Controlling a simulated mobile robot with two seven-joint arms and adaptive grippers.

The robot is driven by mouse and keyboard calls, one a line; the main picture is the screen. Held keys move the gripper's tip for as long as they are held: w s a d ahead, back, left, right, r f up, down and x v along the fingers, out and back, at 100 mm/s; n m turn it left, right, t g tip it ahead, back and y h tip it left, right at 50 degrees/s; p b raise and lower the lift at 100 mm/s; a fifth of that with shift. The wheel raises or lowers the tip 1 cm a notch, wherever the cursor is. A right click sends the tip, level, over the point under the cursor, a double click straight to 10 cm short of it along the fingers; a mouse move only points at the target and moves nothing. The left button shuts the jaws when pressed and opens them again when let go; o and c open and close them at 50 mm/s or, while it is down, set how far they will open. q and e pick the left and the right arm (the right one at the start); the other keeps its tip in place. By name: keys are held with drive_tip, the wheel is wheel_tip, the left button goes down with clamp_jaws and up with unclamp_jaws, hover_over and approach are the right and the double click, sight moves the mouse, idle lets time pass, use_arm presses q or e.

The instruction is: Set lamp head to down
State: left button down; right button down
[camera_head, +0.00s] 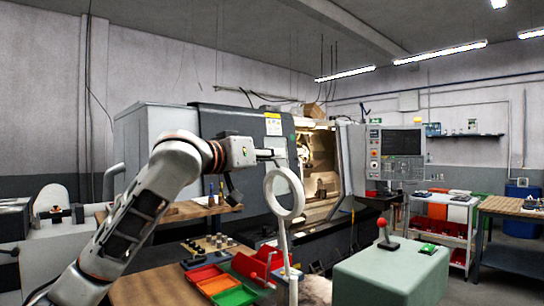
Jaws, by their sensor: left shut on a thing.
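The lamp head is a white ring (299,194) standing upright on a white stem (284,245), in the middle of the head view. Its open face is turned roughly toward me. My left arm comes in from the left, and my left gripper (270,155) is at the upper edge of the ring. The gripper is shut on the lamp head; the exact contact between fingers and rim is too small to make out. My right gripper is not in view.
Red, orange and green trays (212,283) lie on a wooden bench below the ring. A green-grey box (392,274) with a red-knobbed lever (383,233) stands right of the stem. A large lathe (230,130) fills the back. Open floor shows at the far right.

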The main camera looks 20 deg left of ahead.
use_arm(q)
drive_tip(key=shift+w+d+r, duration=0.1)
drive_tip(key=shift+w+d, duration=0.05)
drive_tip(key=shift+w, duration=0.1)
drive_tip(key=d+f+x, duration=0.1)
drive_tip(key=x, duration=0.9)
drive_tip(key=s+d+f+x, duration=0.1)
drive_tip(key=d+x, duration=0.1)
drive_tip(key=x, duration=0.8)
drive_tip(key=shift+d, duration=0.2)
drive_tip(key=shift+f, duration=0.1)
